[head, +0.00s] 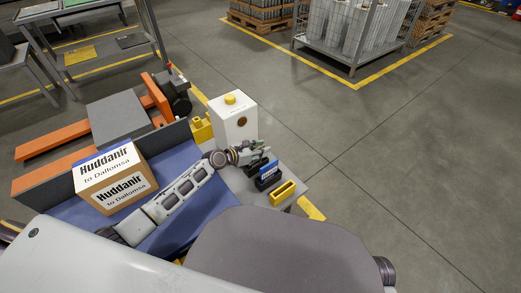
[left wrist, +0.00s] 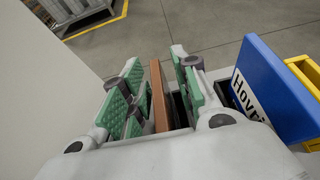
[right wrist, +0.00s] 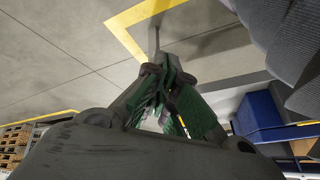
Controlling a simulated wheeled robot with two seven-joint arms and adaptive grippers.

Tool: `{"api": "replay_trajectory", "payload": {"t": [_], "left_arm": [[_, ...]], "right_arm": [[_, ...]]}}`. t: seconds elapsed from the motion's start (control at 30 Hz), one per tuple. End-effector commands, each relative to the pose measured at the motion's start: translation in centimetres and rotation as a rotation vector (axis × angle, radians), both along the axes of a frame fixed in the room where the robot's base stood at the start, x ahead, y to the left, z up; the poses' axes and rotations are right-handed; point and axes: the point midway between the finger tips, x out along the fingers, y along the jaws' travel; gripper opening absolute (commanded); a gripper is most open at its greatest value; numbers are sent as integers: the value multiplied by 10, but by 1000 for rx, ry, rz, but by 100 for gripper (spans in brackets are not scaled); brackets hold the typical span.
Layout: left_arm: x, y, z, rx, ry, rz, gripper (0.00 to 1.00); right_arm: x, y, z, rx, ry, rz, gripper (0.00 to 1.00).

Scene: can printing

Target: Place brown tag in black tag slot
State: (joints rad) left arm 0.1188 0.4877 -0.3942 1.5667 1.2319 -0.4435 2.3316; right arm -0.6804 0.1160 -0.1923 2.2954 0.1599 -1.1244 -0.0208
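The brown tag (left wrist: 157,95) stands on edge between the green-padded fingers of my left gripper (left wrist: 160,88) in the left wrist view. The fingers look spread, with narrow gaps beside the tag. A black tag slot (left wrist: 179,108) shows partly below it; the fingers hide how deep the tag sits. In the head view my left gripper (head: 258,148) is over the black slots at the table's right end, and the tag is not clearly visible. My right gripper (right wrist: 165,65) has its fingertips together, empty, away from the tags.
A blue tag (left wrist: 272,88) stands in a black holder (head: 268,183) beside the gripper. A yellow slot (head: 283,193) is nearer the front. A white box with a yellow button (head: 235,122) stands behind the gripper. A cardboard box (head: 115,187) is at left.

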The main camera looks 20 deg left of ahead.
Motion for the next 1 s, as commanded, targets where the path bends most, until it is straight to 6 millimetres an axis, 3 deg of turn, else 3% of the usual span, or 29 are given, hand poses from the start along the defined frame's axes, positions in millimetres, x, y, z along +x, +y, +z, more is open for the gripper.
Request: {"api": "replay_trajectory", "payload": {"t": [0.47,1.0], "left_arm": [[-5,5,6,1,1,1,30],[-42,32,25,1,1,0,30]], "right_arm": [[-3,-2,5,-10,16,4,0],[-4,-11,46,-68,59,19,0]]}}
